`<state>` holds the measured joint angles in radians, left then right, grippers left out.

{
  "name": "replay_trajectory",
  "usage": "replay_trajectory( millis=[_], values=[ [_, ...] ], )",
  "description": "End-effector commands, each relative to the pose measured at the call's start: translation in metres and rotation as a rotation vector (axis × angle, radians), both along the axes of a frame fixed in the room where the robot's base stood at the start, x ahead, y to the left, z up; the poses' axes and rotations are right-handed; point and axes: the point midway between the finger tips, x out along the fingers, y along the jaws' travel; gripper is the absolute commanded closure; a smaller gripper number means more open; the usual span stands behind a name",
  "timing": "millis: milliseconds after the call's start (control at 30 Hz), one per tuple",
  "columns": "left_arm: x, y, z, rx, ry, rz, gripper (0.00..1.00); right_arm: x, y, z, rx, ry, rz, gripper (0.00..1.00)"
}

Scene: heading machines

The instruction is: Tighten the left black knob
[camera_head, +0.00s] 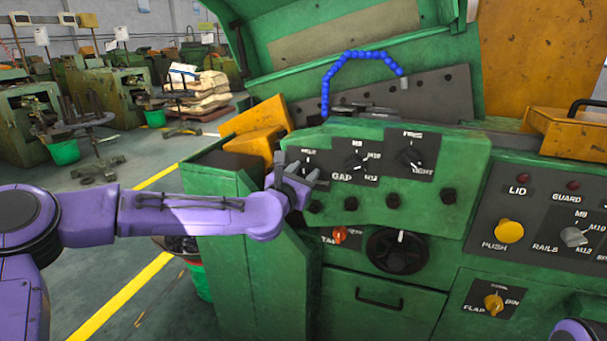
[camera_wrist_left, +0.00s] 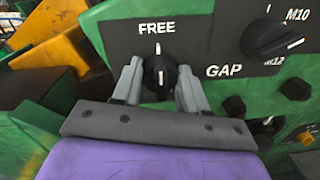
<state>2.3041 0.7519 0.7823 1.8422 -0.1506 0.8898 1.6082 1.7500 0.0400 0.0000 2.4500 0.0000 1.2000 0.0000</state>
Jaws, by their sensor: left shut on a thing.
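The left black knob (camera_wrist_left: 160,76) sits on a black plate below the word FREE in the left wrist view, its white line upright. My left gripper (camera_wrist_left: 159,72) is shut on it, with one grey finger on each side. In the head view my left gripper (camera_head: 293,181) reaches the left end of the green machine's panel and hides most of that knob. The middle black knob (camera_head: 357,160), by the GAP label, and the right black knob (camera_head: 409,156) stand to its right; the middle one also shows in the left wrist view (camera_wrist_left: 274,38). My right gripper is out of view.
Several small black buttons (camera_head: 350,204) line the panel below the knobs. Lower are a red-orange switch (camera_head: 340,235) and a black handwheel (camera_head: 398,251). A yellow block (camera_head: 259,131) stands behind the panel's left end. A control box with a yellow push button (camera_head: 509,231) is at right.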

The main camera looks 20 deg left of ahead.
Motion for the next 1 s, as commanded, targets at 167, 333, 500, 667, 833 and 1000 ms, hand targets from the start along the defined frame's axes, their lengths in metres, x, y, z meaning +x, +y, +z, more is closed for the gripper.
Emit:
replay_trajectory(
  millis=[167,333,500,667,833,1000],
  values=[
    [-0.0003,-0.0006,-0.0005,0.027,0.001,-0.001,0.88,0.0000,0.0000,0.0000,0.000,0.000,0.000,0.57],
    [-0.0003,-0.0011,-0.0009,0.104,-0.001,-0.002,0.88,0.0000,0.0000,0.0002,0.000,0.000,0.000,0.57],
    [-0.0004,-0.0017,-0.0002,0.235,-0.007,-0.002,0.88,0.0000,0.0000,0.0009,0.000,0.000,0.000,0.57],
    [-0.0005,-0.0025,0.0000,0.384,-0.011,-0.002,0.88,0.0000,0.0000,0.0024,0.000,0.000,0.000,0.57],
    [-0.0004,-0.0033,-0.0002,0.547,-0.017,-0.003,0.88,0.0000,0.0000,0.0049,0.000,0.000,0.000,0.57],
    [-0.0005,-0.0038,-0.0006,0.709,-0.022,-0.002,0.88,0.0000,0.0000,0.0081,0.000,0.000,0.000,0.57]
  ],
)
